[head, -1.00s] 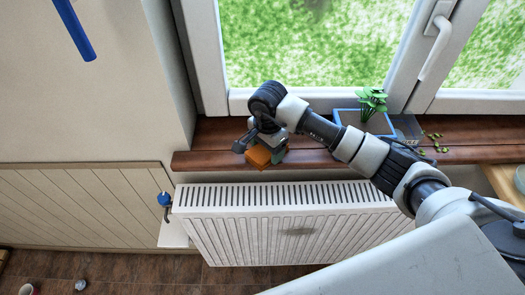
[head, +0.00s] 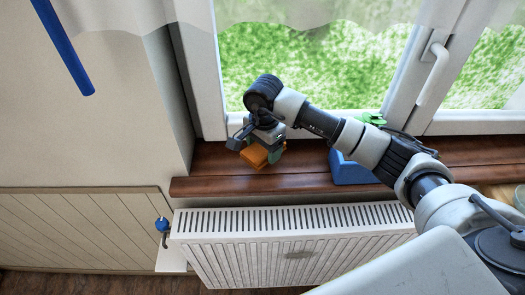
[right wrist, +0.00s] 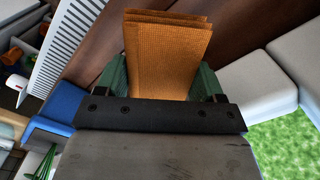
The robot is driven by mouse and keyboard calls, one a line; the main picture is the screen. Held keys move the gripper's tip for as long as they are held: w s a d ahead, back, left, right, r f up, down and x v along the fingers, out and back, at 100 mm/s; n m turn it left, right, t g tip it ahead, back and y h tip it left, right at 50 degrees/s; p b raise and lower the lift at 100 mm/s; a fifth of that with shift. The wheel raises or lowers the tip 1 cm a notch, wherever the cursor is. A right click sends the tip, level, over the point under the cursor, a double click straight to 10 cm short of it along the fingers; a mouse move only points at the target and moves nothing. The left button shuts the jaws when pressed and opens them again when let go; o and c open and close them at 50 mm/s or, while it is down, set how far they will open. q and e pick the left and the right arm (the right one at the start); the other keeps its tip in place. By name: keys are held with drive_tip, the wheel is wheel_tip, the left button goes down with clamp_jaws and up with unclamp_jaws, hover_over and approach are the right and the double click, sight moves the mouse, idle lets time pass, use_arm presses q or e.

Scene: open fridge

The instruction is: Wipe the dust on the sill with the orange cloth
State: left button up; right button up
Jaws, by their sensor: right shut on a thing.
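The brown wooden sill (head: 215,184) runs below the window; it also shows in the right wrist view (right wrist: 238,25). My right gripper (head: 264,148) is over the left part of the sill, pointing down. It is shut on the folded orange cloth (head: 254,156). In the right wrist view the cloth (right wrist: 165,62) sticks out past the green-padded fingers of the gripper (right wrist: 163,88). I cannot tell whether the cloth touches the wood. I cannot make out dust on the visible sill; my arm hides part of it. My left gripper is not in view.
A blue planter (head: 350,170) with a green plant (head: 372,118) stands on the sill, partly hidden behind my right arm. A white radiator (head: 290,220) is below the sill. The window frame (head: 207,75) bounds the sill behind. The sill's left end is clear.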

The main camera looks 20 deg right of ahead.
drive_tip(key=shift+s+r+p, duration=0.15)
drive_tip(key=shift+r+p, duration=0.15)
drive_tip(key=shift+r, duration=0.75)
drive_tip(key=shift+f, duration=0.1)
